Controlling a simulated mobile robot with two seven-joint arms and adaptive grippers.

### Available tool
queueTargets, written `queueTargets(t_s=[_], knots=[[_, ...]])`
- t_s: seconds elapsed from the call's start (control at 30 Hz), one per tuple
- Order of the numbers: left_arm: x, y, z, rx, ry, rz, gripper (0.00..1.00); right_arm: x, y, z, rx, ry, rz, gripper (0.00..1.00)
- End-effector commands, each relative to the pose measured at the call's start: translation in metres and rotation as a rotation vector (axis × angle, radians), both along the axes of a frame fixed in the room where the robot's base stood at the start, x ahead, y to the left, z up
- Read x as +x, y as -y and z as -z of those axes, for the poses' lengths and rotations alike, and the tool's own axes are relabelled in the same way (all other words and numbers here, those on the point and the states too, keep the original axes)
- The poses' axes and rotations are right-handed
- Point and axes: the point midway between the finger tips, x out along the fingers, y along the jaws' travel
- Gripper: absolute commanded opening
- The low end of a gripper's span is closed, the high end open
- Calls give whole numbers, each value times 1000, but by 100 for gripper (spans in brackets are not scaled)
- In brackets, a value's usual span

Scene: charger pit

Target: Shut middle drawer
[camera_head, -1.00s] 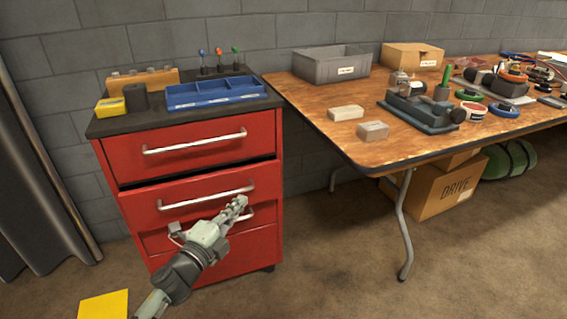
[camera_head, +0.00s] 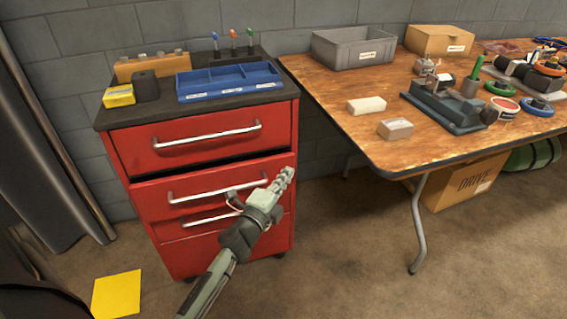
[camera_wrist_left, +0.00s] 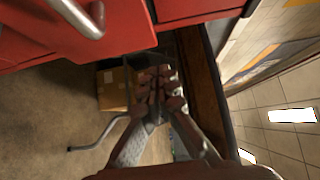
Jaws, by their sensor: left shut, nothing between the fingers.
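The red drawer cabinet (camera_head: 295,150) has three drawers with silver bar handles. The middle drawer (camera_head: 150,205) stands out a little, with a dark gap above its front; its handle (camera_head: 217,188) is partly covered by my left gripper. My left gripper (camera_head: 286,174) is shut and empty, its fingertips in front of the cabinet's right edge at middle-drawer height. I cannot tell whether it touches the drawer. In the left wrist view the closed fingers (camera_wrist_left: 158,80) point past a red front, with a silver handle (camera_wrist_left: 80,16) at upper left. My right gripper is out of view.
The top drawer (camera_head: 207,138) looks shut. A blue tray (camera_head: 230,92) and small items sit on the cabinet top. A wooden table (camera_head: 345,125) stands to the right, with a metal leg (camera_head: 417,225). A yellow sheet (camera_head: 116,294) lies on the floor.

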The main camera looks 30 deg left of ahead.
Motion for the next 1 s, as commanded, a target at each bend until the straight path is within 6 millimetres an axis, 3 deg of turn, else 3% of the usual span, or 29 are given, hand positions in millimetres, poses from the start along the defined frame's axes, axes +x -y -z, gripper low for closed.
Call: queueTargets(t_s=[0.07,0.3,0.77,1.0], knots=[[16,-3,-2,2,1,-1,0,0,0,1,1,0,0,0],[33,-27,0,2,0,0,0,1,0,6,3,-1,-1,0],[37,-32,0,0,0,0,0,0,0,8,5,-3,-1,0],[53,-51,0,2,0,0,0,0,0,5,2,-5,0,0]])
